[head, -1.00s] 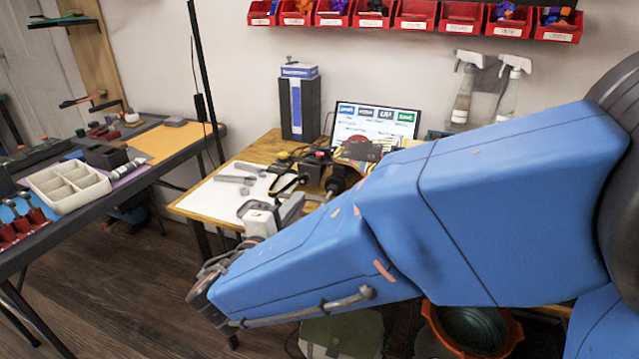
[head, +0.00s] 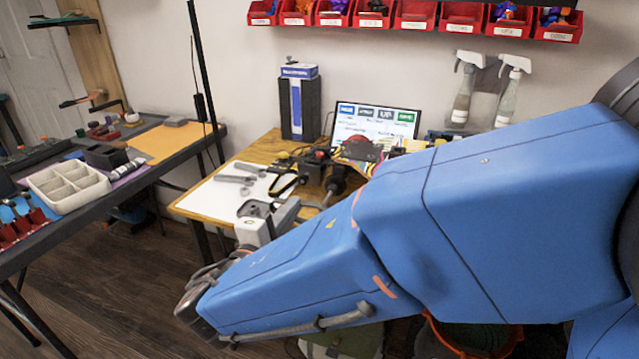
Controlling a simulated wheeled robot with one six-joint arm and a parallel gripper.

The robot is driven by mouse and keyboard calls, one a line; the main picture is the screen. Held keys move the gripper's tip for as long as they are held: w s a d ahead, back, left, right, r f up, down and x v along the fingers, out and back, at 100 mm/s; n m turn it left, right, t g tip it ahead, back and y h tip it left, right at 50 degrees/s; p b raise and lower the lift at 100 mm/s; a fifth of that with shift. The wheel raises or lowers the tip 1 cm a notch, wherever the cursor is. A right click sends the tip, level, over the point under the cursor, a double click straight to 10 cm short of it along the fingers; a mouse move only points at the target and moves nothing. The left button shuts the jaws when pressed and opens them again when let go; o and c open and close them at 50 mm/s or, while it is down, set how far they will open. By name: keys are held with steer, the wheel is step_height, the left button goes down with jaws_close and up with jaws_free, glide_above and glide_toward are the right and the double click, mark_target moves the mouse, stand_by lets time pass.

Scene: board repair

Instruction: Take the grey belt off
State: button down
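My blue arm reaches from the right across the front of the wooden table (head: 212,207). My gripper (head: 287,210), a white and grey unit, is at the table's front part, close to the white sheet (head: 222,199). Its fingertips are too small and overlapped to tell open from shut. A cluster of dark parts with a black and yellow loop (head: 284,186) stands just behind it. I cannot pick out a grey belt for certain; part of the cluster is hidden by my arm. Grey pieces (head: 236,179) lie on the sheet.
A lit screen (head: 373,121) and a dark tower with a blue stripe (head: 298,108) stand at the back. A side bench on the left holds a divided tray (head: 68,187) and an orange mat (head: 165,143). Red bins (head: 416,15) and spray bottles (head: 464,88) are on the wall.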

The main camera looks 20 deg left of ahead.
steer(key=s+r, duration=0.6)
steer(key=r, duration=0.1)
steer(key=shift+a, duration=0.2)
stand_by(0.7)
steer(key=shift+f, duration=0.1)
